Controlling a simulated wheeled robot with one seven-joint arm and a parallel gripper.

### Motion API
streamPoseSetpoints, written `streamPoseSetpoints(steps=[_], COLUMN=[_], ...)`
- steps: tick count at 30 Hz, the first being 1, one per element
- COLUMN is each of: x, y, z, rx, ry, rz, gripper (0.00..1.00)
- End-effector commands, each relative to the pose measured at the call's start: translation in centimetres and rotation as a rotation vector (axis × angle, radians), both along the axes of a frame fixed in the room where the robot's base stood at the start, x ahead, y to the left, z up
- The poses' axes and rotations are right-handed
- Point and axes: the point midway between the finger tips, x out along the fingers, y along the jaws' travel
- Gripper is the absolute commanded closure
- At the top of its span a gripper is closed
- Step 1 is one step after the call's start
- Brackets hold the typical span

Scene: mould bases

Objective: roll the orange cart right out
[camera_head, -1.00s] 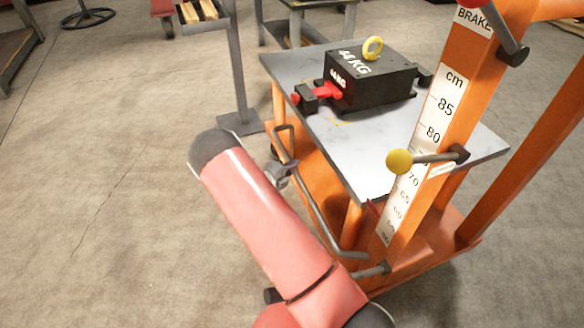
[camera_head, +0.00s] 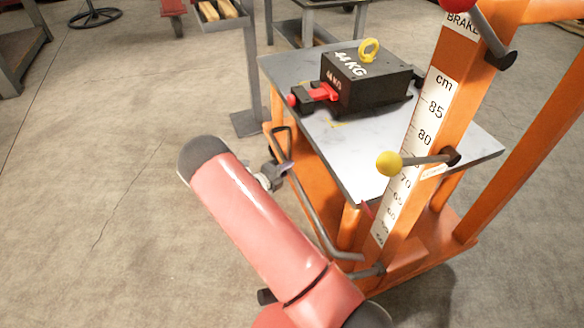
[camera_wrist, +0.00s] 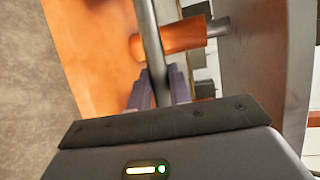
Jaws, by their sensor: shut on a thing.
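The orange cart (camera_head: 308,182) stands on the right in the head view, with a grey metal top (camera_head: 345,146) and an orange mast with a cm scale. A grey bar handle (camera_head: 318,222) runs along its near left side. My gripper (camera_head: 284,170) is at the upper part of this handle, partly hidden by my red arm. In the wrist view the fingers (camera_wrist: 158,92) are closed around the grey bar (camera_wrist: 150,40), in front of the orange cart body (camera_wrist: 90,45). A black 44 KG block (camera_head: 368,82) with a yellow eyebolt and red clamp sits on the cart top.
A lever with a yellow knob (camera_head: 389,164) and a brake lever (camera_head: 494,38) stick out from the mast. A grey post on a foot plate (camera_head: 246,123) stands close behind the cart's left. Another table (camera_head: 312,25) stands behind. The floor at left is open.

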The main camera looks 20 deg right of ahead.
Motion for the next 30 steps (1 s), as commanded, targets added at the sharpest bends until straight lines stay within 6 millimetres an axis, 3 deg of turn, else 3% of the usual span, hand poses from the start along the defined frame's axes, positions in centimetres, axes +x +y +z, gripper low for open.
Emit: streamPoseSetpoints(steps=[2,3,7,17,30], x=[0.1,0.0,-0.1,-0.3,-2.7], y=[-1.1,-1.3,-1.3,-0.9,4.9], z=[-0.1,-0.1,-0.1,0.1,1.2], rx=[-0.004,-0.006,-0.008,-0.009,-0.008], ry=[0.000,0.001,0.002,0.001,0.002], rz=[-0.009,-0.011,-0.014,-0.015,-0.014], gripper=[1.00,0.76,0.59,0.59,0.59])
